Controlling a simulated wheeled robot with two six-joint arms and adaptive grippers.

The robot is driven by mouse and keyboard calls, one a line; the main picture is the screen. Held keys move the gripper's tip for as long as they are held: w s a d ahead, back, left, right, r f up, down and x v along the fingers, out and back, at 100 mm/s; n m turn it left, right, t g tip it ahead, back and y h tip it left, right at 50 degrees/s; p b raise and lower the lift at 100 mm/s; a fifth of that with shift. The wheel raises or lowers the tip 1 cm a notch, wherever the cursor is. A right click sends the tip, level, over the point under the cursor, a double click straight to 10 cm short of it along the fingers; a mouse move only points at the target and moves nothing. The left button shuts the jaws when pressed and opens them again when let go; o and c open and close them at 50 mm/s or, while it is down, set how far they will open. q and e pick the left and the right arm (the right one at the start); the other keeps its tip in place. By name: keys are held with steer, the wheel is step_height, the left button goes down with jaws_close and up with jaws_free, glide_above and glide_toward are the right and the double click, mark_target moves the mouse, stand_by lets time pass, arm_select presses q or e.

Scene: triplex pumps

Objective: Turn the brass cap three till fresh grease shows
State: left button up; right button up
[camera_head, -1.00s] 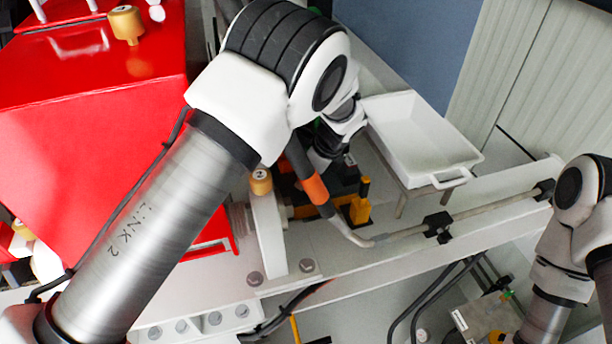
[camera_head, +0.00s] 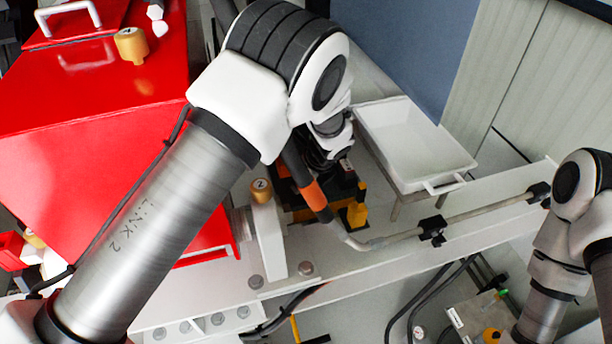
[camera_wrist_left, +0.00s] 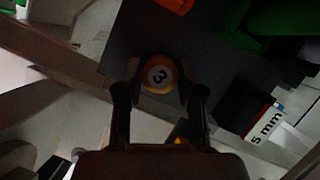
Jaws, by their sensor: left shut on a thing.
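The brass cap three (camera_wrist_left: 159,75) is in the middle of the left wrist view, its round face marked with a tilted 3. My left gripper (camera_wrist_left: 158,92) is shut on it, one dark finger on each side. In the head view my left arm hides this cap and the gripper. A brass cap marked 2 (camera_head: 261,190) stands on a white post left of the orange-banded handle. Another brass cap (camera_head: 131,45) sits on the red housing. I cannot make out any grease. My right arm is at the right edge, its gripper out of view.
A white tray (camera_head: 462,166) stands behind the beam. A grey rod (camera_head: 490,208) runs along the beam in black clamps, near the orange-banded handle (camera_head: 313,195). The red housing (camera_head: 60,140) fills the left. A block labelled 5 mm (camera_wrist_left: 262,122) is right of the gripper.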

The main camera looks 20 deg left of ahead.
arm_select(q)
steer(key=shift+s+f+m+h, duration=0.1)
steer(key=shift+m+h, duration=0.2)
steer(key=shift+m, duration=0.8)
steer(key=shift+t, duration=0.3)
steer(key=o, duration=1)
steer(key=shift+o, duration=0.7)
steer(key=shift+a, duration=0.15)
steer(key=shift+w+a, duration=0.15)
steer(key=shift+w, duration=0.1)
steer(key=shift+s+d, duration=0.1)
steer(key=shift+d, duration=0.1)
